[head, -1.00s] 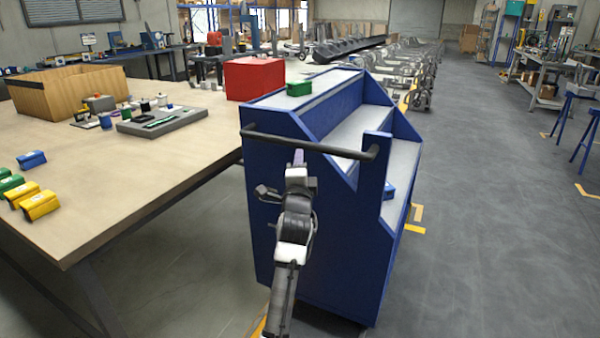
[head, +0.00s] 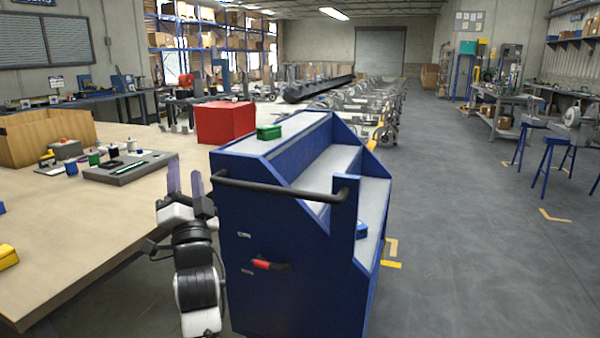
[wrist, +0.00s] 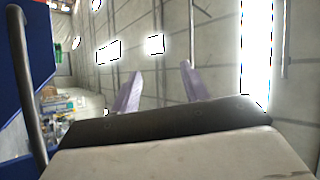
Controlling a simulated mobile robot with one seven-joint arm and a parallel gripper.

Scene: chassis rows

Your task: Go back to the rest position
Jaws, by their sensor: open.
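My gripper (head: 185,180) points upward in the head view, at the left of the blue stepped cart (head: 280,270) and in front of the table edge. Its two purple fingers stand apart with nothing between them. In the wrist view the two fingers (wrist: 158,90) are also apart and empty, with wall and ceiling lights behind them. The cart's dark handle (head: 290,190) is just right of the fingers; it also shows at the left of the wrist view (wrist: 28,90).
A wooden table (head: 110,220) at left bears a red box (head: 226,122), a wooden crate (head: 40,137), a grey tray (head: 130,167) and a yellow part (head: 7,257). A green bin (head: 269,132) and a blue bin (head: 362,230) sit on the cart. Open floor (head: 460,260) lies right.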

